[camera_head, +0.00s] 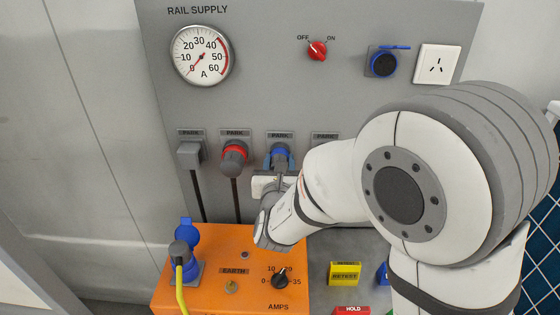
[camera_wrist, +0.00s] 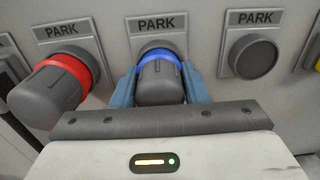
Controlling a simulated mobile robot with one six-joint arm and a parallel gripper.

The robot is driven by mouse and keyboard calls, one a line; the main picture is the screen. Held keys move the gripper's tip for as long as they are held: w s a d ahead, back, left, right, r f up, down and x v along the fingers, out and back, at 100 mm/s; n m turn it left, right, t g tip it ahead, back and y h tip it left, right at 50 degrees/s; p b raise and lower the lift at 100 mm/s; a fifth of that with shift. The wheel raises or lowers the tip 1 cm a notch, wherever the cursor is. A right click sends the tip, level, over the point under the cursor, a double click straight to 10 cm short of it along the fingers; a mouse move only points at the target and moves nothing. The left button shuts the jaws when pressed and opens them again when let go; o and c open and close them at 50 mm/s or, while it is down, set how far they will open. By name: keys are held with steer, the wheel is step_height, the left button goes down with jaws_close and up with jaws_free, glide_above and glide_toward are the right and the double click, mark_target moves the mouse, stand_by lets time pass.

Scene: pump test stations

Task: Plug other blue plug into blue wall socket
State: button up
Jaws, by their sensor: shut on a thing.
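A blue-ringed plug with a dark grey body (camera_wrist: 160,82) sits at a PARK holder on the panel. My gripper (camera_wrist: 160,92) is shut on it, with a blue finger on each side. The plug's blue part also shows in the head view (camera_head: 281,156), with my gripper (camera_head: 279,172) just below it. The blue wall socket (camera_head: 384,64) is at the upper right of the panel, with its blue lid raised. Another blue plug (camera_head: 180,252) with a yellow cable is in a blue socket with a raised lid on the orange box (camera_head: 232,250).
A red-ringed plug (camera_head: 234,156) is parked left of my gripper, and a grey plug (camera_head: 189,154) further left. An empty-looking round PARK holder (camera_wrist: 253,56) is to the right. A red switch (camera_head: 317,50) and white outlet (camera_head: 437,65) flank the blue wall socket.

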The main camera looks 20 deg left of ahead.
steer(key=shift+c, duration=1.1)
steer(key=shift+s, duration=0.15)
steer(key=shift+b+v, duration=0.75)
steer(key=shift+v, duration=2.15)
